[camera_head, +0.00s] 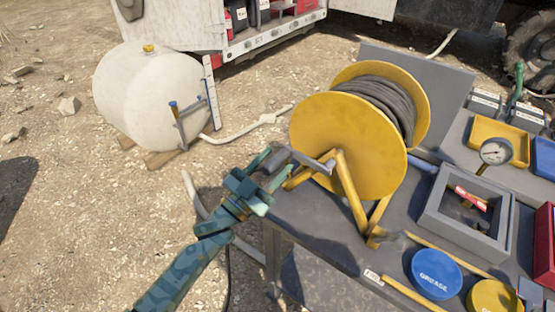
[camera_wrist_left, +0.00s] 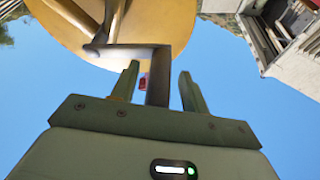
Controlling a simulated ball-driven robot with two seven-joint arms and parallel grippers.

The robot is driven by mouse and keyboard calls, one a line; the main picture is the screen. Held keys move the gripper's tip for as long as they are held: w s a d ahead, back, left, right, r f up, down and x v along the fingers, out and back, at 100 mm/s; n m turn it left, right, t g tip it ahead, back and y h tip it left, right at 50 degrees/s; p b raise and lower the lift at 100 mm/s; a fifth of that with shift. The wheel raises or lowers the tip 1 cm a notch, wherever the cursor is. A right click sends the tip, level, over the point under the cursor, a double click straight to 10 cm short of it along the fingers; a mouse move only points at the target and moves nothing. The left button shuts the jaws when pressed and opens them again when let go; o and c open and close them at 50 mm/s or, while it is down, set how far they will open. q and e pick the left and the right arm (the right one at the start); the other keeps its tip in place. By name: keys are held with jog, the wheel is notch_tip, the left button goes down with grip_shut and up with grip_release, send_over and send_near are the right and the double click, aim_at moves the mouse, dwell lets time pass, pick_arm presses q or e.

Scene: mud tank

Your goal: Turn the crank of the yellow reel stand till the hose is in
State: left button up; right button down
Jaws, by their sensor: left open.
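The yellow reel stand (camera_head: 347,147) stands on the grey workbench, with dark hose (camera_head: 385,101) wound on its drum between two yellow discs. Its grey crank (camera_head: 307,160) sticks out from the near disc toward the left. My left gripper (camera_head: 268,165) is at the outer end of the crank, its fingers open. In the left wrist view the crank (camera_wrist_left: 157,75) reaches down between the two open fingers of my left gripper (camera_wrist_left: 158,88), with a gap to the finger on each side. My right gripper is not in view.
The workbench (camera_head: 312,218) carries a grey box (camera_head: 432,218), a blue grease lid (camera_head: 436,274), a yellow lid (camera_head: 495,298) and a gauge (camera_head: 495,151) right of the reel. A white tank (camera_head: 150,92) lies on the ground at left. Open gravel is left of the bench.

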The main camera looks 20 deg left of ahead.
pick_arm(q)
jog(key=shift+x, duration=0.8)
grip_shut()
jog(key=shift+r, duration=0.15)
